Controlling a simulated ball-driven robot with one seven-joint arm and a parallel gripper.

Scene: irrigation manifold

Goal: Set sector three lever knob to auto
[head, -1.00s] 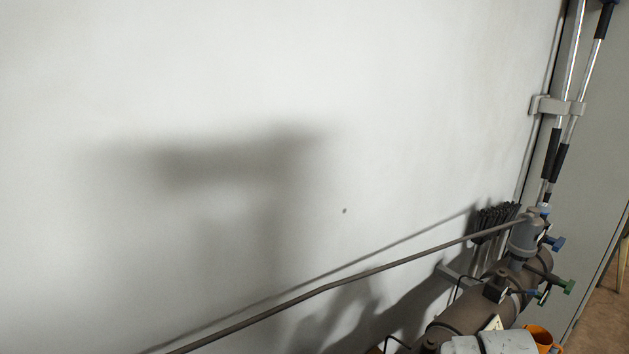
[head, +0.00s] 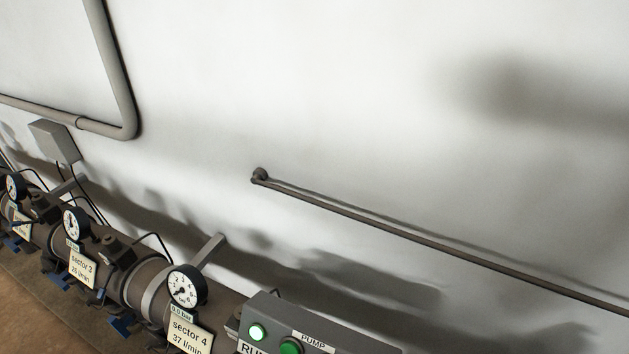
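The sector 3 label (head: 81,268) hangs on the manifold pipe at the lower left, reading 26 l/min, with a round gauge (head: 74,224) above it. A dark valve body (head: 115,250) sits just right of that gauge. Blue handles show low on the pipe, one below and left of the sector 3 label (head: 57,280) and one below and right of it (head: 121,327). I cannot tell which part is the sector three lever knob or how it is set. My gripper is not in view.
The sector 4 label (head: 187,333) and gauge (head: 186,287) are to the right. A grey pump box (head: 300,327) with lit green buttons stands at the bottom. A thin rail (head: 400,232) runs along the white wall. A grey junction box (head: 54,142) is at left.

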